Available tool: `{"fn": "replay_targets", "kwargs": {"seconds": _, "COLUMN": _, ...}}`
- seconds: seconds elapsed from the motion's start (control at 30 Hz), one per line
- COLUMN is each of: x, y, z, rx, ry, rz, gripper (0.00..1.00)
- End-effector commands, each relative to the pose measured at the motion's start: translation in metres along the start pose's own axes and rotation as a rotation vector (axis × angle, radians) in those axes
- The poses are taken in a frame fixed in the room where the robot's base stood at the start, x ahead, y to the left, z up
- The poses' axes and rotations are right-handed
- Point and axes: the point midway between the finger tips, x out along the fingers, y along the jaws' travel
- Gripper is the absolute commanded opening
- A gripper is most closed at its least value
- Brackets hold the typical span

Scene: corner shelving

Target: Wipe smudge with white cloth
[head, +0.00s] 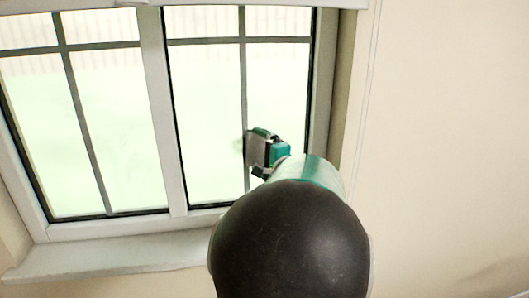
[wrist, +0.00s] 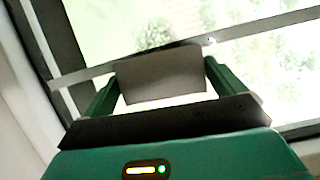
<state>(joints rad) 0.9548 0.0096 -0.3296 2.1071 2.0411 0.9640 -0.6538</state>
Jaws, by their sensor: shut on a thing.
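My gripper (head: 256,148) is in front of the lower part of the right window pane (head: 205,110), near the thin vertical bar. In the wrist view, the green fingers of my gripper (wrist: 161,78) are on either side of the white cloth (wrist: 163,80), which looks pale grey and flat. The gripper is shut on the cloth. The cloth's far edge is at or close to the glass; I cannot tell whether it touches. A faint green patch (head: 239,143) shows just left of the gripper; I cannot tell whether it is the smudge or foliage outside.
The white window frame (head: 160,100) divides the left and right panes. Thin bars cross both panes. A white sill (head: 100,256) juts out below. A bare beige wall (head: 450,130) is on the right. Bright greenery shows through the glass in the wrist view.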

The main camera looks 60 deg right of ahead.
Motion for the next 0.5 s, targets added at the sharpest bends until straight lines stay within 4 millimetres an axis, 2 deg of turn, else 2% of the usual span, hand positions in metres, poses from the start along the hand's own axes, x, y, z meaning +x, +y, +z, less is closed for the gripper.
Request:
{"fn": "replay_targets", "kwargs": {"seconds": 0.3, "x": 0.011, "y": 0.001, "z": 0.027, "rx": 0.0, "ry": -0.012, "rz": -0.001, "gripper": 0.76}}
{"fn": "replay_targets", "kwargs": {"seconds": 0.5, "x": 0.014, "y": 0.002, "z": 0.036, "rx": -0.001, "ry": -0.009, "rz": 0.001, "gripper": 0.76}}
